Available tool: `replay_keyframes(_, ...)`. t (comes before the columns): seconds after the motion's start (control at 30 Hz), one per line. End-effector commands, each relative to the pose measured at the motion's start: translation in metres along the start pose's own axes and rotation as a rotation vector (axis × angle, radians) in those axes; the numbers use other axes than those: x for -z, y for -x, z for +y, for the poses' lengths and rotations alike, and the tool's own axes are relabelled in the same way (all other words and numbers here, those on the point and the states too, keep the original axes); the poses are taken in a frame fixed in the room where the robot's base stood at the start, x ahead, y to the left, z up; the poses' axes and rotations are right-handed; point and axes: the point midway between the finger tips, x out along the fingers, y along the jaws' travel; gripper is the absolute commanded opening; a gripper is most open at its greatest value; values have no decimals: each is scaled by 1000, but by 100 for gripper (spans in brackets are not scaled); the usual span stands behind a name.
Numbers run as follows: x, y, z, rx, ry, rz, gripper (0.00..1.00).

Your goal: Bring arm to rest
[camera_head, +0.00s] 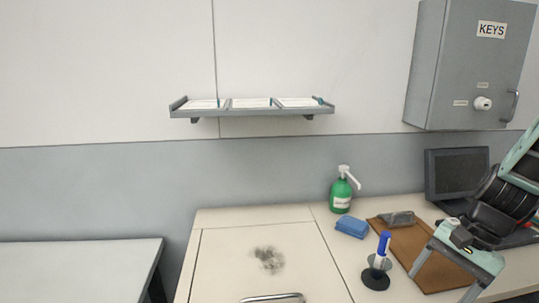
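My gripper (440,286) is at the lower right of the head view, above the right part of the cream worktop (318,272). Its two fingers are spread apart and point down and left. Nothing shows between them. One finger overlaps the brown board (405,240) in the picture; I cannot tell its height above it. My arm comes in from the right edge, bent, with its dark wrist in front of part of a dark screen (456,170).
A blue-capped pen (383,246) stands in a round black holder left of my gripper. A blue sponge (352,227), green pump bottle (341,195) and grey clip-like object (398,218) are behind. A key cabinet (470,65) and tray shelf (250,112) are on the wall.

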Motion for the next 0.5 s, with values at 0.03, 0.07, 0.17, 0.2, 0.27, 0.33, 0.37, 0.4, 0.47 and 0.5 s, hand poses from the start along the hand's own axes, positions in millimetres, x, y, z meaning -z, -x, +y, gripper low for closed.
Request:
replay_keyframes(0.03,-9,2,-1,-52,151,65,74)
replay_keyframes(0.07,-12,4,-1,-78,232,100,74)
replay_keyframes(0.17,-19,9,-4,-147,477,204,74)
replay_keyframes(0.2,-22,12,-6,-167,567,242,74)
replay_keyframes(0.27,-27,16,-10,-193,697,294,74)
replay_keyframes(0.33,-32,20,-17,-216,843,351,74)
replay_keyframes(0.37,-35,22,-20,-225,904,374,74)
replay_keyframes(0.4,-40,24,-25,-233,985,406,74)
replay_keyframes(0.47,-58,18,-33,-239,1051,378,74)
replay_keyframes(0.5,-73,13,-37,-242,1089,354,74)
